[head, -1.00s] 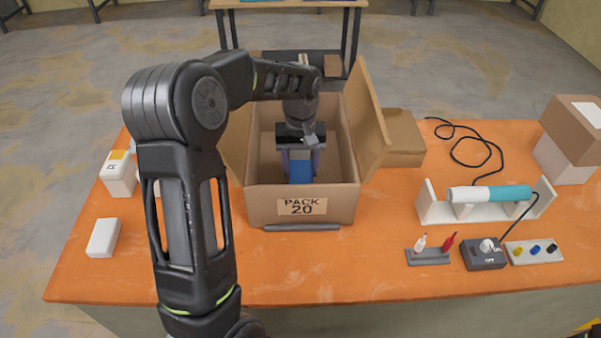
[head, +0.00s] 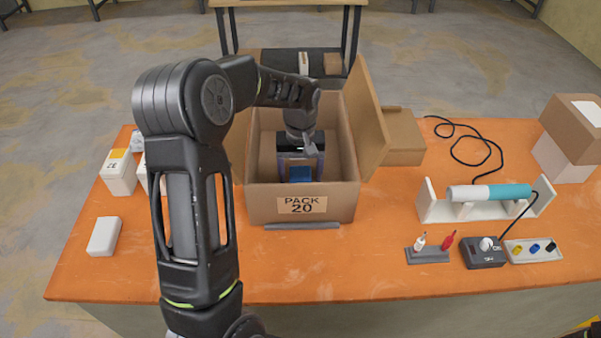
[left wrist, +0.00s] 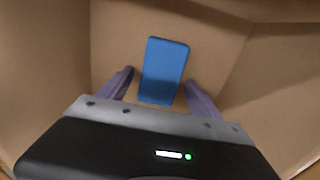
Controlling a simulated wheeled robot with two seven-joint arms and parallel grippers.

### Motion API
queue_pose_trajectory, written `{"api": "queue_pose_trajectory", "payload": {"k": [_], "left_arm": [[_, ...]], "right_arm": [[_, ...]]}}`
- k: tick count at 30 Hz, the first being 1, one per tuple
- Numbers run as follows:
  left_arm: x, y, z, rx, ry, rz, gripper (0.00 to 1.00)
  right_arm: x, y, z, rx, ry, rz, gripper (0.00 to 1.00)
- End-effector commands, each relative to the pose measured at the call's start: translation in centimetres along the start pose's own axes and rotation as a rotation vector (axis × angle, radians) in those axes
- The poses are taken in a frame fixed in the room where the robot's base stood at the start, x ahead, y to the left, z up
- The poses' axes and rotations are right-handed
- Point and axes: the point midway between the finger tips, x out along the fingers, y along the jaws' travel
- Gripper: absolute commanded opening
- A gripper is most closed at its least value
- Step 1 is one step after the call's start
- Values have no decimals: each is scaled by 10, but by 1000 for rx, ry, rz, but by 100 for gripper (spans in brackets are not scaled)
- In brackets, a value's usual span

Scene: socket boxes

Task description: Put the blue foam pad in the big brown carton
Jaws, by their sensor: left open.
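The big brown carton (head: 267,204), marked PACK 20, stands open on the orange table. The blue foam pad (head: 300,174) is inside it, low in the carton. In the left wrist view the blue foam pad (left wrist: 164,70) lies against the brown carton floor (left wrist: 215,45). My left gripper (head: 300,172) reaches down into the carton above the pad. Its fingers (left wrist: 157,90) are spread wide, one on each side of the pad's near end, with gaps between them and the pad. My right gripper is not in view.
A carton flap (head: 364,115) stands up on the right. A smaller brown box (head: 404,140) sits beside it. White boxes (head: 118,175) stand at the left. A rack with a blue and white cylinder (head: 490,195) and a switch box (head: 484,255) are at the right. The front middle is clear.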

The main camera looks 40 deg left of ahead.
Motion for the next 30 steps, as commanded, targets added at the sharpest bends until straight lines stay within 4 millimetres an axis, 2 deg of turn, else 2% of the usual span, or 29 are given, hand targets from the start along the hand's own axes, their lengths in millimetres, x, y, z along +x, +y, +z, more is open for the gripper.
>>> {"api": "queue_pose_trajectory", "payload": {"k": [5,10,14,24,30], "left_arm": [[-3,0,0,0,0,0,73],[-15,0,-1,-1,4,1,73],[-36,1,-1,0,5,3,73],[-104,0,-1,-1,3,1,73],[-122,0,0,0,1,1,73]], "right_arm": [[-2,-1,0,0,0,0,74],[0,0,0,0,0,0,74],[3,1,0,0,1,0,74],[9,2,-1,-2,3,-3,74],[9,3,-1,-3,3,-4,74]]}}
